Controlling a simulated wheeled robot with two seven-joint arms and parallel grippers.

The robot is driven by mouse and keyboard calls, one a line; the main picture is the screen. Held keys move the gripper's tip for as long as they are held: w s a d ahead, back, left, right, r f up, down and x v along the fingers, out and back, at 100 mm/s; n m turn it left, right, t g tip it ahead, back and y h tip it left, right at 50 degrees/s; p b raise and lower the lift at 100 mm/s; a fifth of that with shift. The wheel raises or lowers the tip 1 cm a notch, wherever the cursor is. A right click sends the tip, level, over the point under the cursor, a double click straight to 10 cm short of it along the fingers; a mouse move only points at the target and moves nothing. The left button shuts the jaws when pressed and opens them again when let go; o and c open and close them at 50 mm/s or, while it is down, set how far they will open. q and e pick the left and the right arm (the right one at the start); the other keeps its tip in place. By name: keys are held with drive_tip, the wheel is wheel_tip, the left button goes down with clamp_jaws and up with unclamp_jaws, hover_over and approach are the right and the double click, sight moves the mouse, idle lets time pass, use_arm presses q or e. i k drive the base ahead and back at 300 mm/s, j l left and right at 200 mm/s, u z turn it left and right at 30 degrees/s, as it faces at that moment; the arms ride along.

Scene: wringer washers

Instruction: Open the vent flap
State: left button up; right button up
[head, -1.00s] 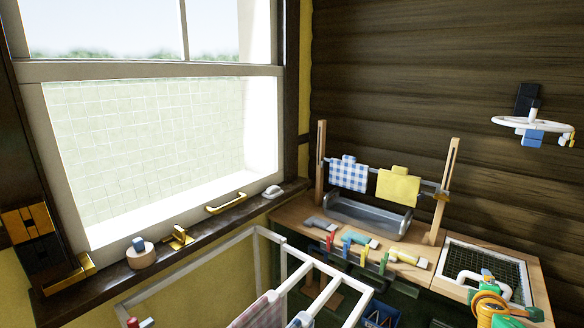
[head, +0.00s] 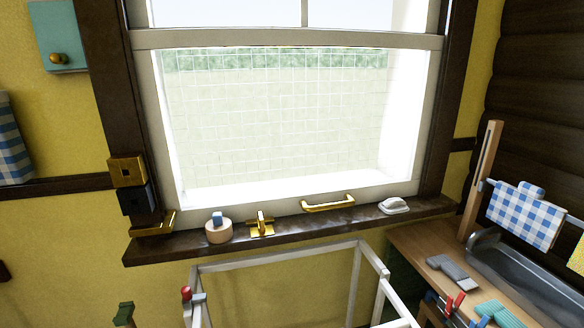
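A teal panel (head: 58,36) with a round brass knob (head: 58,59) is on the yellow wall at the upper left, cut by the top edge; I cannot tell for sure if it is the vent flap. It looks closed against the wall. A large white-framed window (head: 285,42) fills the middle, with a brass handle (head: 328,203) at its lower rail and a brass latch (head: 261,225) on the sill. Neither of my grippers shows in the head view.
The dark sill (head: 300,230) holds a wooden knob with a blue top (head: 218,228) and a white piece (head: 394,206). A white rack (head: 275,258) stands below. A wooden bench (head: 430,247) with a metal trough (head: 530,280) is at the right. A checked cloth (head: 12,145) hangs at left.

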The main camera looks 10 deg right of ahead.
sight(55, 24)
drive_tip(key=i+j, duration=0.15)
drive_tip(key=j, duration=0.25)
drive_tip(key=i+j, duration=0.1)
drive_tip(key=j, duration=0.35)
drive_tip(key=i+j, duration=0.15)
drive_tip(key=j, duration=0.25)
drive_tip(key=i+j, duration=0.1)
drive_tip(key=j, duration=0.35)
drive_tip(key=i+j, duration=0.1)
drive_tip(key=i, duration=0.15)
drive_tip(key=u, duration=0.05)
